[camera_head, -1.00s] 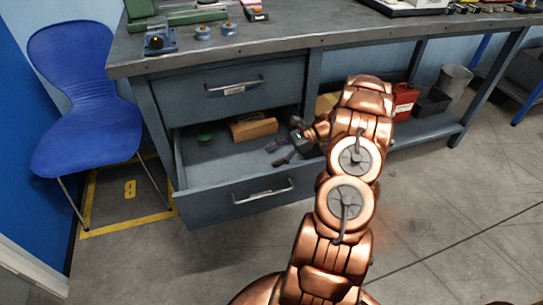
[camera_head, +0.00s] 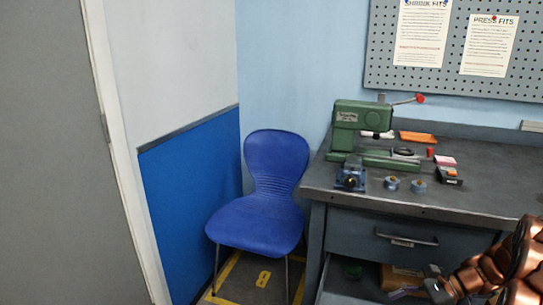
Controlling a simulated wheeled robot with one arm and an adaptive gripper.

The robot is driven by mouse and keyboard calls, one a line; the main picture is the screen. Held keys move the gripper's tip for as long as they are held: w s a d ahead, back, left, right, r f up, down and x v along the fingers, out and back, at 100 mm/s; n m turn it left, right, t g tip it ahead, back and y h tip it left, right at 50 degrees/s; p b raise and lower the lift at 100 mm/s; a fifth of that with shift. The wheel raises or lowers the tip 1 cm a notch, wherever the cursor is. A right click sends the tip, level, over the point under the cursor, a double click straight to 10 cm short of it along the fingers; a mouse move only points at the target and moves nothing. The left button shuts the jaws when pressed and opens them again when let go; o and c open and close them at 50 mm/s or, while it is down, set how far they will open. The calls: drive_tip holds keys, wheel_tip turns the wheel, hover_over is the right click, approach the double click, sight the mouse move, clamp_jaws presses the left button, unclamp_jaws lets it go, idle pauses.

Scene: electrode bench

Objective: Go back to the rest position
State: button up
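My copper arm comes in at the lower right corner. My gripper (camera_head: 432,289) is dark, small and cut by the bottom edge, over the open lower drawer (camera_head: 341,283) of the bench. One finger seems to show, and I cannot see the full pair or whether anything is between them.
The bench top (camera_head: 480,195) holds a green press (camera_head: 362,130), a blue vise-like tool (camera_head: 350,177) and small spools (camera_head: 391,183). The upper drawer (camera_head: 375,238) is shut. A blue chair (camera_head: 262,225) stands left of the bench. A grey door (camera_head: 55,150) is at far left.

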drive_tip(key=s+a+r+n+g+h+p, duration=0.25)
drive_tip(key=s+a+r+n+p, duration=0.2)
drive_tip(key=a+r, duration=0.45)
drive_tip(key=s+a+r+n+g+h+p, duration=0.2)
drive_tip(key=s+a+r+n+h+p, duration=0.25)
drive_tip(key=r, duration=0.65)
drive_tip(key=s+a+r+n+h+p, duration=0.2)
drive_tip(key=s+r+n+p, duration=0.2)
drive_tip(key=s, duration=0.5)
drive_tip(key=s+a+r+n+t+h+p, duration=0.1)
drive_tip(key=s+a+r+n+h+p, duration=0.1)
drive_tip(key=s+r+n+p, duration=0.3)
drive_tip(key=shift+s+a+r+p, duration=0.6)
drive_tip(key=shift+s+r+p, duration=0.85)
drive_tip(key=shift+s+r, duration=0.85)
drive_tip(key=shift+w, duration=0.1)
drive_tip(key=shift+c, duration=0.2)
